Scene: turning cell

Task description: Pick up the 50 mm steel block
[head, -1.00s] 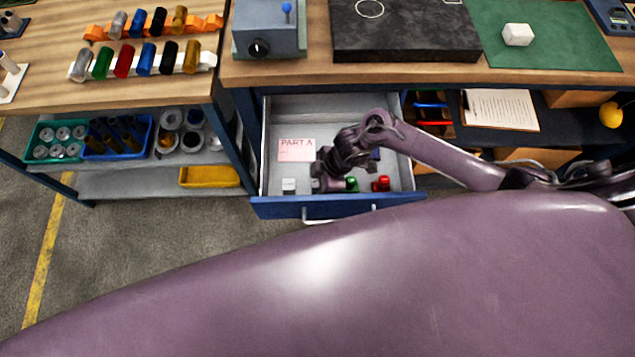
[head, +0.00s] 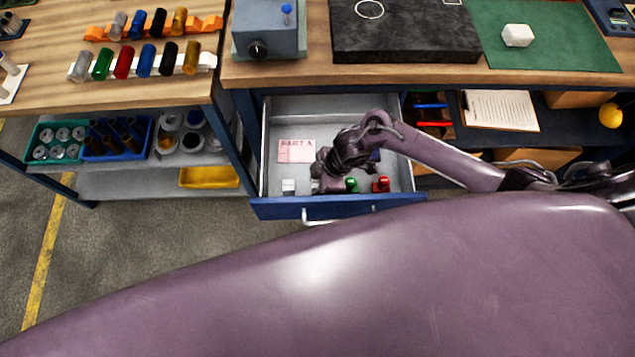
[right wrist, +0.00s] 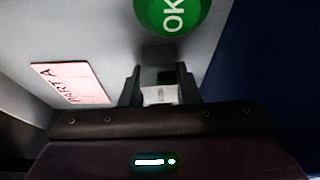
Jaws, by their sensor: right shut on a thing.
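My right gripper (right wrist: 159,88) is down inside the open drawer (head: 262,165). Its dark fingers are shut on a small light grey steel block (right wrist: 159,96), whose marking is too small to read. In the head view my wrist hides most of that block and the fingertips. A pale block (head: 289,186) sits to the left, near the drawer front. A green piece (head: 351,185) stands just right of the gripper; its round top marked OK (right wrist: 173,15) shows in the right wrist view. My left gripper is not in view.
A pink PART A card (head: 296,151) lies on the drawer floor. A red piece (head: 381,184) stands right of the green one. The blue drawer front (head: 280,208) is close to the gripper. The bench top (head: 300,73) overhangs behind.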

